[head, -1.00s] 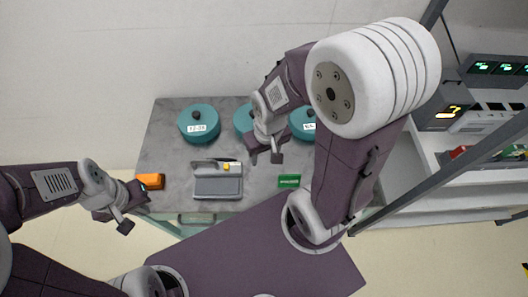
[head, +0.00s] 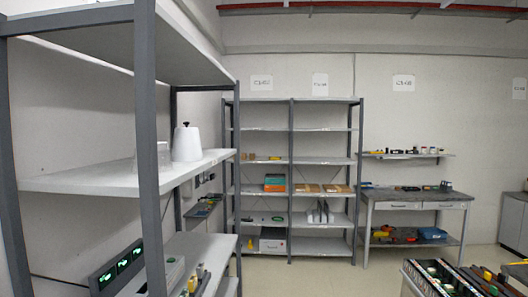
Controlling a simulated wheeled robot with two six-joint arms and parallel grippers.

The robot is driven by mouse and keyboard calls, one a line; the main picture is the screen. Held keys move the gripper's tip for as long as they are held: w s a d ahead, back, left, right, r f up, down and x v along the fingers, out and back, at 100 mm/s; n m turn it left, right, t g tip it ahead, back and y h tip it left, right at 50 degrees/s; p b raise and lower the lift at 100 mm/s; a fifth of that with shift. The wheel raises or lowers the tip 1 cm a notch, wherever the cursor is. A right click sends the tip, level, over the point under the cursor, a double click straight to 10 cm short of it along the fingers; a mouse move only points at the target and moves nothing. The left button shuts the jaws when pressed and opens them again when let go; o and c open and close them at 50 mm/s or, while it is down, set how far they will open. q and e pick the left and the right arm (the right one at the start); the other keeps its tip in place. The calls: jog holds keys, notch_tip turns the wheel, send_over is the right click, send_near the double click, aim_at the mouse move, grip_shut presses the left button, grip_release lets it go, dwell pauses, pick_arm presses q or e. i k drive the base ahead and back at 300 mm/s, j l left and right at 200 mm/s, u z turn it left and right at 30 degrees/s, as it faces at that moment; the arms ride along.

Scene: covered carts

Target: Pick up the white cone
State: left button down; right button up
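A white, cone-like cover (head: 186,146) with a black knob on top stands upright on the middle board of the near left shelf rack (head: 100,178). It is the only white cone shape that I see. A smaller pale cylinder shape (head: 163,156) stands to its left, partly behind the rack's post. Neither of my grippers is in the head view, so nothing shows of what they hold.
The rack's dark post (head: 147,120) rises close in front. Below are devices with green displays (head: 118,265). A wide shelf unit (head: 290,170) and a workbench (head: 415,200) stand at the back wall. A cart of parts (head: 455,278) is at lower right. Some floor (head: 330,275) is clear.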

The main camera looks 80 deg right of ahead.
aim_at(186, 144)
jog(key=z, duration=2)
jog(key=i+l+u, duration=0.7)
jog(key=l+u, duration=0.2)
jog(key=l, duration=0.35)
jog(key=i+l+u, duration=0.2)
jog(key=l+u, duration=0.25)
jog(key=l, duration=0.3)
jog(key=l+u, duration=0.45)
jog(key=l, duration=0.35)
jog(key=l+u, duration=0.5)
jog(key=l, duration=0.35)
jog(key=k+l+u, duration=0.25)
jog(key=l+u, duration=0.2)
jog(key=l, duration=0.3)
